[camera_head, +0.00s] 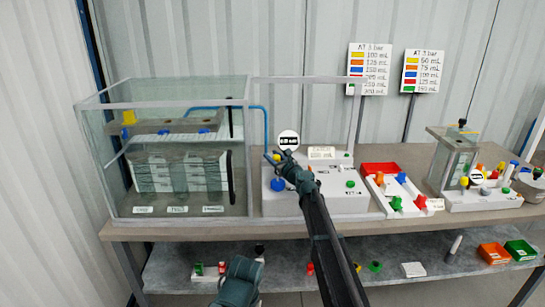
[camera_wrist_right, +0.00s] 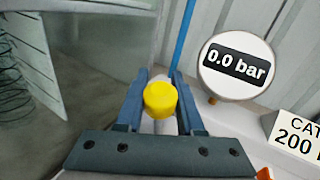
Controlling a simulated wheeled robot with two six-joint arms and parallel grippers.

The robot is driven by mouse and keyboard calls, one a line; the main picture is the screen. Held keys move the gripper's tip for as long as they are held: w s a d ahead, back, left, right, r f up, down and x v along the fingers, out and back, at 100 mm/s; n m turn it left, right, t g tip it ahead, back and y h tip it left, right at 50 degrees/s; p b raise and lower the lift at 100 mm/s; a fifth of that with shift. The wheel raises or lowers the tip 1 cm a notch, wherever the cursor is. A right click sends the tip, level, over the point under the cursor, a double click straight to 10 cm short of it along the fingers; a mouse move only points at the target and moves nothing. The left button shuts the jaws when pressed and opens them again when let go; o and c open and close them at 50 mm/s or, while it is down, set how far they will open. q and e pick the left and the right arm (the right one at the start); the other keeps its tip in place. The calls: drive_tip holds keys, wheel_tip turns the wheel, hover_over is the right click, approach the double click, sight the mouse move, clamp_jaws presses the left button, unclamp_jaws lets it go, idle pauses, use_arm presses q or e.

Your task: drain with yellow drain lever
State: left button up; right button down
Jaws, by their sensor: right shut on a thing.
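The yellow drain lever (camera_head: 276,157) is a small yellow knob on the left part of the white pump base (camera_head: 340,203). In the right wrist view the yellow drain lever (camera_wrist_right: 160,99) sits between the two blue fingers of my right gripper (camera_wrist_right: 161,108). In the head view my right gripper (camera_head: 280,159) reaches up to the lever and partly covers it; it is shut on it. The gauge beside it (camera_wrist_right: 237,67) reads 0.0 bar. My left gripper (camera_head: 239,283) is low at the bottom edge, below the table top; its fingers cannot be made out.
A glass tank (camera_head: 177,210) stands left of the lever, with a blue tube (camera_head: 265,118) coming from it. A blue knob (camera_head: 278,184) is just below the lever. A red tray (camera_head: 381,168) and a smaller glass unit (camera_head: 447,165) stand to the right. A lower shelf (camera_head: 180,272) holds loose parts.

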drive_tip(key=w+g+p, duration=0.1)
drive_tip(key=p, duration=0.2)
drive_tip(key=w+m+g+h+p, duration=0.1)
drive_tip(key=w+g+p, duration=0.1)
drive_tip(key=p, duration=0.1)
drive_tip(key=shift+r+m+p, duration=0.1)
drive_tip(key=shift+m+p, duration=0.2)
drive_tip(key=shift+p, duration=0.05)
drive_tip(key=shift+w+f+g+p, duration=0.25)
drive_tip(key=shift+f+g+p, duration=0.3)
drive_tip(key=shift+g, duration=0.25)
drive_tip(key=shift+m, duration=0.3)
